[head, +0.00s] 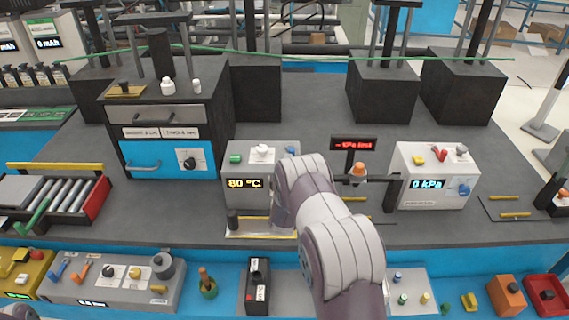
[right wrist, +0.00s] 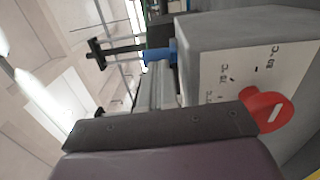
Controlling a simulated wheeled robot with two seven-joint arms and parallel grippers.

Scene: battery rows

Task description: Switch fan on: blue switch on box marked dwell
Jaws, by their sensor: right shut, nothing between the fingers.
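A grey box (head: 246,194) with a lit "80 °C" display stands at mid table. On its top are a green switch (head: 235,159), a white switch (head: 262,153) and a blue switch (head: 292,151). I cannot read the word dwell on any box. My right arm reaches up to this box and covers its right side; its fingers are hidden in the head view. In the right wrist view my right gripper (right wrist: 160,128) is shut and empty, close to a pale box face (right wrist: 225,75) with temperature marks. A blue cylinder (right wrist: 160,52) is beyond it.
A "0 kPa" box (head: 435,172) stands to the right, and a small red-lit display (head: 353,144) between the boxes. A black cabinet with a blue drawer (head: 150,160) is at the left. A red knob (right wrist: 266,108) is close to my right gripper.

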